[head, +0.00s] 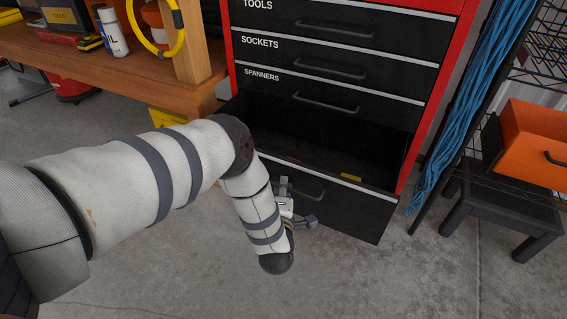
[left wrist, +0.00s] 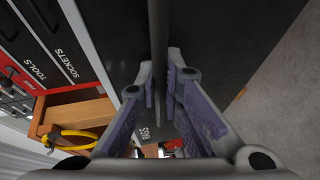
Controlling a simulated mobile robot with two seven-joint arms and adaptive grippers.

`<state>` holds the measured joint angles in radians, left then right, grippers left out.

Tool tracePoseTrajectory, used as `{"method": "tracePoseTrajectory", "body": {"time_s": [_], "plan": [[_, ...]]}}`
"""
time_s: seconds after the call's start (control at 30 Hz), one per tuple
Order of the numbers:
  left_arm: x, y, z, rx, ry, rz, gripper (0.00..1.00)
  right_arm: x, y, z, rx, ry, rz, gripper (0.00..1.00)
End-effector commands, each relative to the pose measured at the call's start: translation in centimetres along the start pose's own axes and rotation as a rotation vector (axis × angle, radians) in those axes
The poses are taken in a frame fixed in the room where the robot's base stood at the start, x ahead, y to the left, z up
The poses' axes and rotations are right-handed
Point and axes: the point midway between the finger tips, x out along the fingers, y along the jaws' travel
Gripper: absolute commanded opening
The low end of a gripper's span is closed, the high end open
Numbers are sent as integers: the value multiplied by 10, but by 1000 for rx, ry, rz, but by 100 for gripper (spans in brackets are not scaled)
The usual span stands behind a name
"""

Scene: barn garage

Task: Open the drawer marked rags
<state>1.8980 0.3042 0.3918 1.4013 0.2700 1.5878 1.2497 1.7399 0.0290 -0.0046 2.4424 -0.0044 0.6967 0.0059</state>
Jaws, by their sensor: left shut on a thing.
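The red and black tool cabinet has a bottom drawer (head: 347,208) that stands pulled well out, with its dark inside showing from above. Something yellow (head: 350,179) lies in it. My left gripper (head: 288,204) is at this drawer's front, in front of its handle (head: 313,188). In the left wrist view the fingers (left wrist: 160,88) are shut on the dark handle bar (left wrist: 159,35), one on each side. The drawer's own label is hidden by my arm in the head view; only a partial label shows between the fingers in the left wrist view. My right gripper is in neither view.
The drawers above, marked tools (head: 335,24), sockets (head: 330,61) and spanners (head: 327,97), are shut. A wooden bench (head: 130,70) stands at left. Blue rope (head: 470,100), a black stool (head: 505,195) and an orange bin (head: 530,140) are at right. Floor in front is clear.

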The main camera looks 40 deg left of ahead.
Motion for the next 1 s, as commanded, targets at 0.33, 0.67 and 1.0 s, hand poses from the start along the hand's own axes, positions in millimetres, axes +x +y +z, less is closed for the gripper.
{"method": "tracePoseTrajectory", "body": {"time_s": [0.33, 0.67, 1.0], "plan": [[0, 0, 0, 0, -1, 0, 17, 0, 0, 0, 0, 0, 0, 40], [-56, -1, 1, 0, -3, -5, 17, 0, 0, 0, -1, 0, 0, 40], [-118, 0, 0, 0, -1, 0, 17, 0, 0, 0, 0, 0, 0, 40]]}}
